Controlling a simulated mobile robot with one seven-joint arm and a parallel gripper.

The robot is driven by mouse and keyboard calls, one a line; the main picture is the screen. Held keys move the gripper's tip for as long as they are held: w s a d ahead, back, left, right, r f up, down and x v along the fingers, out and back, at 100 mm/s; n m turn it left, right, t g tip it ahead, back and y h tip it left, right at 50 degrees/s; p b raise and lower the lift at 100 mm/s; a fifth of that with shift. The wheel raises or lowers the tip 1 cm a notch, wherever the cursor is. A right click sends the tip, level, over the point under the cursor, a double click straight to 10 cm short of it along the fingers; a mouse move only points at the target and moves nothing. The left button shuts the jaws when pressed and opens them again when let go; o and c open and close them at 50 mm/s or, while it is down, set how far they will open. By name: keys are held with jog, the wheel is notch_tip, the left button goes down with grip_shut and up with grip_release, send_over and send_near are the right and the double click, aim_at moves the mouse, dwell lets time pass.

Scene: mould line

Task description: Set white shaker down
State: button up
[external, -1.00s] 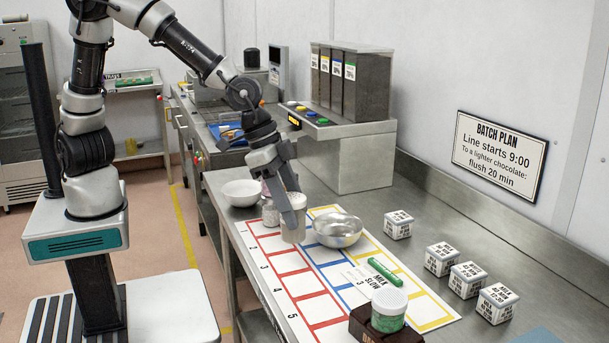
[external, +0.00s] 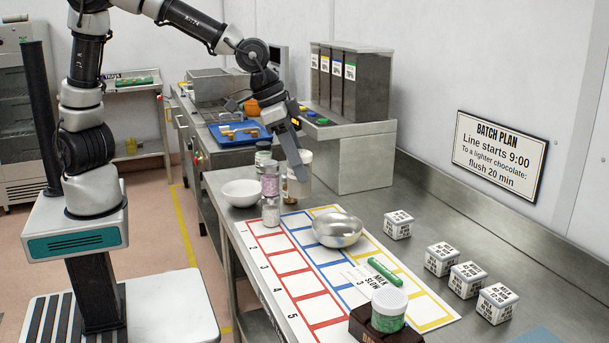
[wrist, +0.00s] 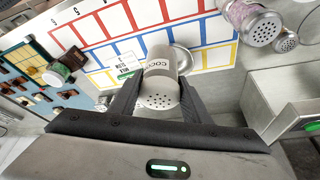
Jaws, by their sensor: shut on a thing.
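My gripper (external: 296,160) is at the back of the steel counter, behind the mat's far edge, with its fingers pointing down. It is shut on the white shaker (wrist: 160,82), which has a perforated top and a label partly reading "COCO". In the external view the shaker (external: 299,185) is partly hidden by a finger. It looks upright, with its base at or near the counter; I cannot tell whether it touches. A pink shaker (external: 270,183) and a smaller pale shaker (external: 271,212) stand just left of it.
A steel bowl (external: 338,231) sits on the coloured grid mat (external: 290,262). A green shaker (external: 388,312) is at the front. The dispenser unit (external: 345,155) stands close to the right of the gripper.

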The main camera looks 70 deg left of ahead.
jog(key=w+a+n+y, duration=0.1)
jog(key=a+n+y, duration=0.4)
jog(key=a, duration=1.6)
jog(key=w+a+n, duration=0.1)
jog(key=a+n, duration=0.8)
jog(key=a, duration=1.3)
jog(key=shift+g, duration=0.4)
jog(key=shift+s+f+b, duration=0.15)
jog(key=shift+f+b, duration=0.35)
jog(key=shift+f, duration=7)
jog(key=shift+f, duration=0.25)
jog(key=o, duration=1.1)
jog(key=shift+r, duration=0.1)
